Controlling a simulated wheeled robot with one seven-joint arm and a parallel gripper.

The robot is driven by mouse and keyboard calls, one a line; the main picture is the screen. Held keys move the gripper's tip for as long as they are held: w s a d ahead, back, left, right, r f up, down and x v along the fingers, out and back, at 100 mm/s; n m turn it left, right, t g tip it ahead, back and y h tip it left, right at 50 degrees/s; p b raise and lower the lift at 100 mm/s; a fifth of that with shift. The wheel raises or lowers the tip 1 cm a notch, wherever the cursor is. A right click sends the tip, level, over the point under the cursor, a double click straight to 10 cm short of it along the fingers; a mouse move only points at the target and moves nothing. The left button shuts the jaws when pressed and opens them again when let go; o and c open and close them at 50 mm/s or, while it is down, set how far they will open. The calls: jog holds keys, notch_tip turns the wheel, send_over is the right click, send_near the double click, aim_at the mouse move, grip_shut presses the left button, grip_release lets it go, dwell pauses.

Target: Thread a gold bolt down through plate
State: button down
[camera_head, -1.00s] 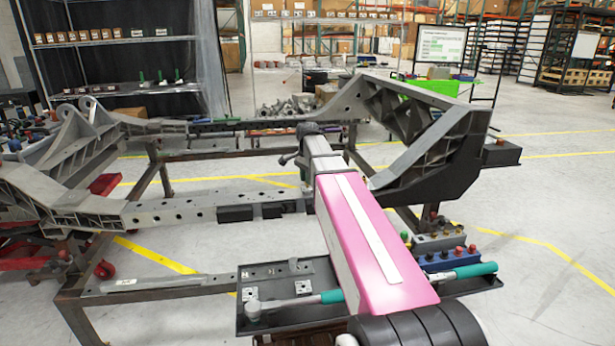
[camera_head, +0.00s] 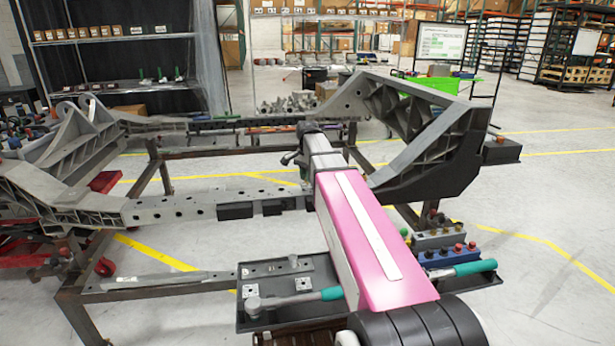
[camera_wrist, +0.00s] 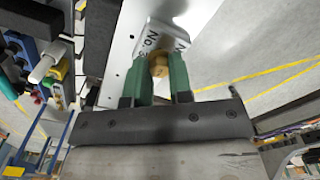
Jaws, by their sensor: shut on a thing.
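In the wrist view my gripper (camera_wrist: 160,72) has two green fingers, shut on a gold bolt (camera_wrist: 159,62). The bolt's round end shows between the fingertips; the rest of it is hidden. Just beyond the fingertips is a light grey plate (camera_wrist: 154,34) with dark lettering that includes "NO". The bolt overlaps this plate in the picture; I cannot tell whether it touches the plate or enters a hole. In the head view my pink arm reaches forward over the frame, and my gripper is hidden there.
A large grey chassis frame (camera_head: 165,212) spans the head view. A dark tray (camera_head: 275,319) with a teal-handled ratchet (camera_head: 290,301) lies below it. A blue block with knobs (camera_head: 447,256) and another teal-handled tool (camera_head: 470,269) are right of my arm.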

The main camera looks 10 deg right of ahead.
jog(key=n, duration=0.4)
jog(key=shift+f+n, duration=0.1)
jog(key=shift+n, duration=0.2)
jog(key=n, duration=0.3)
jog(key=shift+s+n, duration=0.1)
jog(key=shift+n, duration=0.3)
jog(key=m, duration=0.4)
jog(key=shift+f+m, duration=0.1)
jog(key=shift+m, duration=0.3)
jog(key=m, duration=0.4)
jog(key=shift+f, duration=0.1)
jog(key=m, duration=0.4)
jog(key=shift+m, duration=1.1)
